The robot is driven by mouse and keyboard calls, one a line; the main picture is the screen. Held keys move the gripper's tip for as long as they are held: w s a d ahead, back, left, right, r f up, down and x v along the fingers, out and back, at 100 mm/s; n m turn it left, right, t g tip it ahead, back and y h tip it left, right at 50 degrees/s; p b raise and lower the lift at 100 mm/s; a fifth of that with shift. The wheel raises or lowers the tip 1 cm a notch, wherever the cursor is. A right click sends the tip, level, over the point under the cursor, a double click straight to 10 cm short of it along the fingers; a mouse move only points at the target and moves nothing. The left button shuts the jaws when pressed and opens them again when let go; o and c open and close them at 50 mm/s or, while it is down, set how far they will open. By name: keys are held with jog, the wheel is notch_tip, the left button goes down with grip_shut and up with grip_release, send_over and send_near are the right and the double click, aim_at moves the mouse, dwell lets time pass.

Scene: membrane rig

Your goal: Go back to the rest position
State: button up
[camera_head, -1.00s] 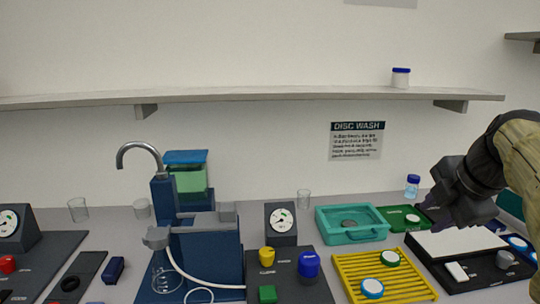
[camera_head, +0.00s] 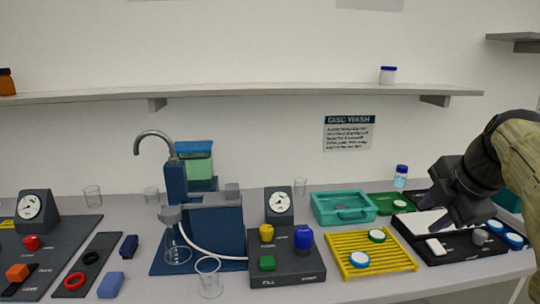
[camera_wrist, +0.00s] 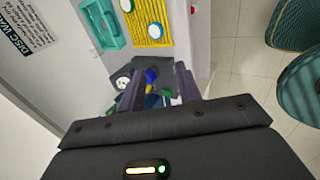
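My gripper (camera_head: 447,222) hangs at the right in the head view, in front of the white pad on the black tray (camera_head: 435,258). The black tray also holds a small white block. In the wrist view the two fingers of my gripper (camera_wrist: 158,88) stand apart with nothing held between them. A dark control box with blue and yellow knobs (camera_wrist: 150,77) shows beyond them, farther off. The arm is bent at the right edge of the head view. From the head view I cannot tell the gripper's exact height over the tray.
The bench carries a yellow rack (camera_head: 398,262) with two discs, a teal tray (camera_head: 322,212), a blue tap stand (camera_head: 222,235) and a glass beaker (camera_head: 210,283). A shelf (camera_head: 310,94) runs along the wall. Stools (camera_wrist: 296,22) stand on open floor in the wrist view.

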jog(key=a+f+m+g, duration=0.1)
jog(key=a+f+m, duration=0.2)
jog(key=f+m, duration=0.35)
jog(key=a+f+m+g, duration=0.1)
jog(key=a+f+m, duration=0.25)
jog(key=f, duration=0.55)
jog(key=s+a+f+m+g, duration=0.1)
jog(key=s+a+f+m, duration=0.35)
jog(key=f, duration=0.25)
jog(key=s+a+f+m+g, duration=0.1)
jog(key=s+a+f+m, duration=0.35)
jog(key=f, duration=0.25)
jog(key=w+a+p+v, duration=0.1)
jog(key=w+p+v, duration=0.1)
jog(key=p+v, duration=1.1)
jog(key=shift+w+d+r+h+p, duration=0.2)
jog(key=shift+w+r+h+p, duration=0.15)
jog(key=shift+w+h+p, duration=0.1)
